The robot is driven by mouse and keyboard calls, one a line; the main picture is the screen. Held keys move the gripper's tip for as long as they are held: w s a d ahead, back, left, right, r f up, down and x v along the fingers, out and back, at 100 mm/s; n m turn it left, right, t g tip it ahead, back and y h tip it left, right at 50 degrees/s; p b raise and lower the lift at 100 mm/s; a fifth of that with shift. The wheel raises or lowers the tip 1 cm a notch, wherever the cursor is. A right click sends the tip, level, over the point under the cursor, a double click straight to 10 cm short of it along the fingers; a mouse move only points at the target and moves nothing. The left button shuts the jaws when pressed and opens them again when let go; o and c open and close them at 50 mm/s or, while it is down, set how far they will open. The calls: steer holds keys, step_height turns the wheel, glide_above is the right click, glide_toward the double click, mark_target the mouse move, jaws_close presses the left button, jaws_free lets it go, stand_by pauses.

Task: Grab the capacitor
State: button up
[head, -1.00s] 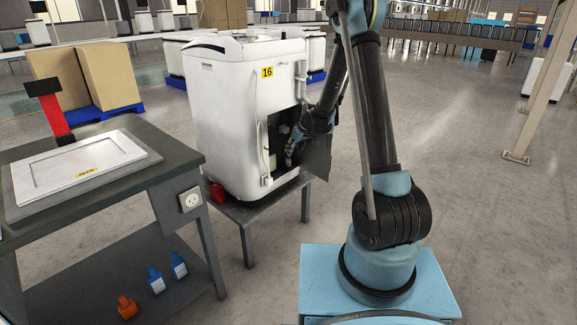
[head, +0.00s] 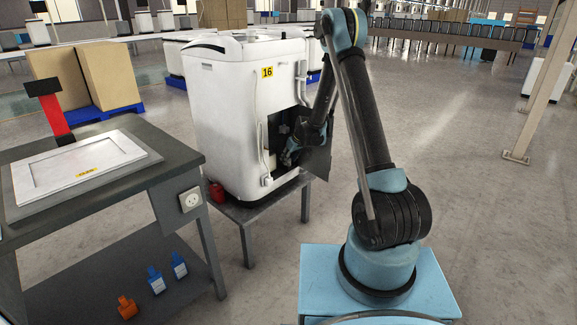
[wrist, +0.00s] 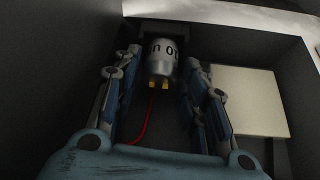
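The capacitor (wrist: 163,62) shows in the wrist view as a silver cylinder with dark lettering and two yellow terminals at its near end. It lies ahead between the two fingers of my gripper (wrist: 160,75), inside a dark compartment. The fingers stand apart on either side of it, and gaps show between them and the capacitor. In the head view my gripper (head: 290,152) is at the opening in the side of the white appliance (head: 225,110) marked 16. The capacitor is hidden in the head view.
A red wire (wrist: 146,122) runs below the terminals. A pale square block (wrist: 248,102) sits right of the fingers, and dark walls are close around. An open dark panel (head: 318,160) stands beside the opening. The appliance rests on a grey stand (head: 250,212); a workbench (head: 180,155) stands left.

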steer(key=shift+c, duration=0.4)
steer(key=c, duration=0.8)
steer(key=shift+o, duration=0.2)
